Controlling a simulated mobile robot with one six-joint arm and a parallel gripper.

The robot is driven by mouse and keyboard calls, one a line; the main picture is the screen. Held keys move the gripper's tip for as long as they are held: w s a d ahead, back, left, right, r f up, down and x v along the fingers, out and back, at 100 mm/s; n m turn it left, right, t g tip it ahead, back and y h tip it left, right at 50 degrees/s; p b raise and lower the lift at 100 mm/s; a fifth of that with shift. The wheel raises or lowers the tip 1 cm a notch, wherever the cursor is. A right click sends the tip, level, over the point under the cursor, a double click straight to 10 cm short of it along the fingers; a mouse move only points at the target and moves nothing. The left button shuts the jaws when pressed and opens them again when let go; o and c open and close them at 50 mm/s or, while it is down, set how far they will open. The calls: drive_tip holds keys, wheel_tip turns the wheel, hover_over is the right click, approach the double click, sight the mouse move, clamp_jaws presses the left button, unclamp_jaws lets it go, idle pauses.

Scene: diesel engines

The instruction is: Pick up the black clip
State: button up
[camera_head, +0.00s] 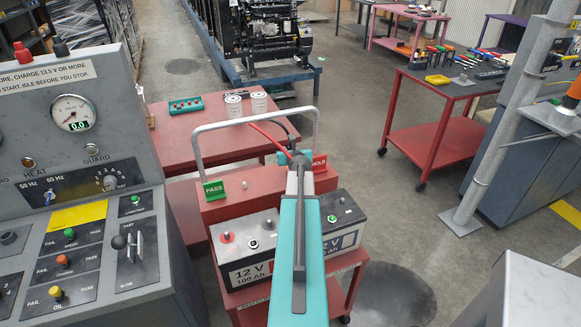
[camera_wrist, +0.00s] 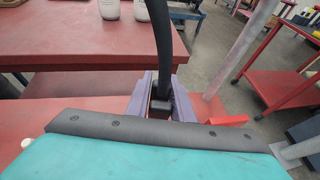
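The black clip (camera_wrist: 159,106) is a small dark block with a thick black cable rising from it in the wrist view. The two grey-purple fingers of my gripper (camera_wrist: 160,98) stand on either side of it, with no clear gap showing. In the head view my gripper (camera_head: 296,158) is over the red battery cart, between the green PASS tag and the red HOLD tag. The clip is mostly hidden there behind my arm; a black cable (camera_head: 287,128) curves beside a red one. The clip's lower end is hidden.
The cart (camera_head: 244,205) has a grey rail handle (camera_head: 196,150) around the gripper and a 12 V battery (camera_head: 254,252) in front. A red table (camera_head: 170,148) with two white canisters stands behind. The control console (camera_head: 75,180) is close at left. Open floor lies to the right.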

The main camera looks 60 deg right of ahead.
clamp_jaws()
drive_tip(key=shift+r, duration=0.15)
drive_tip(key=s+r+b, duration=0.2)
drive_tip(key=s, duration=0.6)
drive_tip(key=s+a+r+b, duration=0.1)
drive_tip(key=s+r+b, duration=0.1)
drive_tip(key=s, duration=0.6)
drive_tip(key=shift+r+b, duration=0.35)
drive_tip(key=shift+b, duration=0.4)
drive_tip(key=shift+r, duration=0.15)
